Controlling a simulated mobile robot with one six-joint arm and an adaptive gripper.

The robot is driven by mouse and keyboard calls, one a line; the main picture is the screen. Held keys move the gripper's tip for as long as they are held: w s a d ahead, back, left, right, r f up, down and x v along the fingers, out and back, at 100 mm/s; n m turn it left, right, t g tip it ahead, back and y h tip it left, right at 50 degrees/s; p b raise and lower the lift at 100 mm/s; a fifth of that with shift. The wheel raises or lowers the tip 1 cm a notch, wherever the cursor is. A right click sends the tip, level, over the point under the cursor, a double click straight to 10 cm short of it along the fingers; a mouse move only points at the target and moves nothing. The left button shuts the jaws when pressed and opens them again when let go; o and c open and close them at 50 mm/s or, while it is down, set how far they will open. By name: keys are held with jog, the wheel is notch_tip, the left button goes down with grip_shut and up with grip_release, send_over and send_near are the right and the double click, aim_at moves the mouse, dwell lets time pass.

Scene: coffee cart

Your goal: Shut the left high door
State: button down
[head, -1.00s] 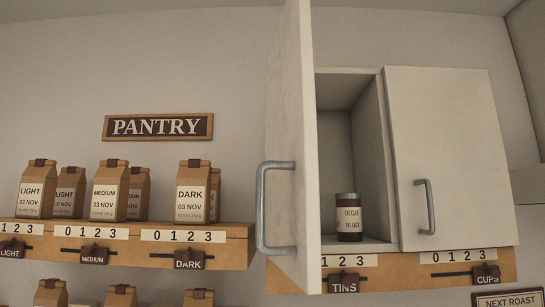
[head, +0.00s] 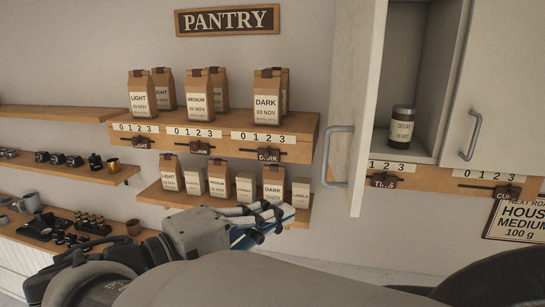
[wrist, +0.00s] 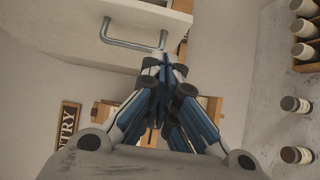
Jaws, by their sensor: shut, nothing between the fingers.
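The left high door (head: 354,100) stands open in the head view, swung out toward me from the wall cabinet. Its grey bar handle (head: 332,157) is on its outer face. The cabinet behind it is open and holds one decaf tin (head: 402,128). My gripper (head: 285,212) is shut and empty, lower left of the door and apart from it in the head view. In the wrist view my gripper (wrist: 158,100) shows just below the handle (wrist: 133,45) and the door panel (wrist: 90,22); I cannot tell whether it touches them.
The right cabinet door (head: 500,90) is shut. Shelves with coffee bags (head: 205,95) lie left of the open door, and a lower shelf of bags (head: 215,185) sits behind my gripper. A sign (head: 515,220) hangs at the right. Bottles (wrist: 297,104) show at the right of the wrist view.

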jog(key=shift+t, duration=0.5)
jog(key=x, duration=0.4)
jog(key=s+r+p+x, duration=0.1)
jog(key=x, duration=0.2)
jog(key=d+p+x, duration=0.1)
jog(key=x, duration=0.3)
jog(key=shift+d+r, duration=0.2)
jog(key=shift+d, duration=0.4)
jog(key=shift+f, duration=0.1)
jog(key=shift+d, duration=0.1)
